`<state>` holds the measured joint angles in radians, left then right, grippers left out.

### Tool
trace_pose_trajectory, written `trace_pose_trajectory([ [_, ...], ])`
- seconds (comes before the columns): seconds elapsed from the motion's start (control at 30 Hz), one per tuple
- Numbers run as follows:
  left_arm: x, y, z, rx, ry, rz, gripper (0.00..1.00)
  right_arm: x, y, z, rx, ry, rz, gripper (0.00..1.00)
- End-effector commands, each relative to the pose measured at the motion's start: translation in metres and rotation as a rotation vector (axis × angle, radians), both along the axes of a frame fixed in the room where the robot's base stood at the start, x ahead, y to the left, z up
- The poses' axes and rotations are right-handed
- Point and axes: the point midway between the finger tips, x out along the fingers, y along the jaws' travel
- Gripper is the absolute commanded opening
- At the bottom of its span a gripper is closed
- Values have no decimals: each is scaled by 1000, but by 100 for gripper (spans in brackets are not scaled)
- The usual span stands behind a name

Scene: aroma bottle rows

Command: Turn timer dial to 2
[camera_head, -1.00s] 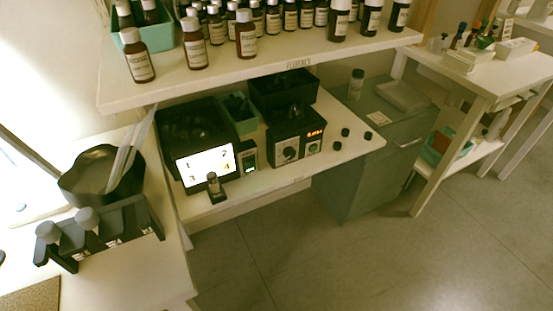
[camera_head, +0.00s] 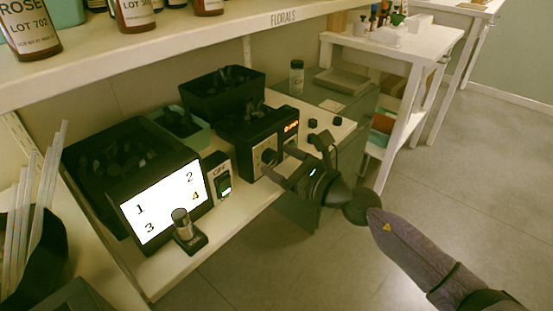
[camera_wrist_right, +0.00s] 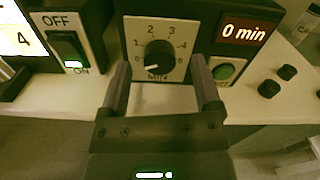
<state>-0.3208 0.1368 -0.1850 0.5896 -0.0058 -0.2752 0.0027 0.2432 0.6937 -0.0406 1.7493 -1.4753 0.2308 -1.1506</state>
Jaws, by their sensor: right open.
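The timer (camera_head: 243,135) is a black box on the lower shelf with an orange display (camera_head: 291,127). In the right wrist view the display (camera_wrist_right: 250,32) reads "0 min". Its black dial (camera_wrist_right: 159,53) sits on a pale numbered plate, with the white mark pointing lower left, near 0. The 2 is at the plate's upper left. My right gripper (camera_wrist_right: 160,78) is open, its fingers on either side below the dial, with nothing between them. In the head view the right gripper (camera_head: 295,160) is in front of the timer. My left gripper is not in view.
A green button (camera_wrist_right: 224,72) is right of the dial. An OFF/ON switch (camera_head: 220,180) and a lit panel numbered 1 to 4 (camera_head: 160,208) stand to the left. Small black knobs (camera_head: 337,121) lie on the shelf. The bottle shelf (camera_head: 200,48) hangs above.

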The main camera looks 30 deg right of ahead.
Motion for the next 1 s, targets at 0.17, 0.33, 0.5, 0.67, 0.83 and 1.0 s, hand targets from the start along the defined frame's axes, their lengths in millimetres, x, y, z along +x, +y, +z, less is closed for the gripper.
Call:
trace_pose_trajectory([
  [0.17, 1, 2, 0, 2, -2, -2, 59, 10, 4, 0, 1, 1, 1, 81],
  [0.33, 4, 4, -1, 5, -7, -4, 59, 10, 4, -1, 2, 2, 1, 81],
  [0.5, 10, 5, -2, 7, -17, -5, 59, 10, 4, -1, 2, 2, 1, 54],
  [0.67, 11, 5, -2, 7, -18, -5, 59, 10, 4, -1, 3, 2, 0, 20],
  [0.83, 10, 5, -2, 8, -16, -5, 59, 10, 4, -1, 3, 2, 0, 0],
  [1.0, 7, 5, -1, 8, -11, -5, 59, 10, 4, 0, 14, 6, 0, 0],
])
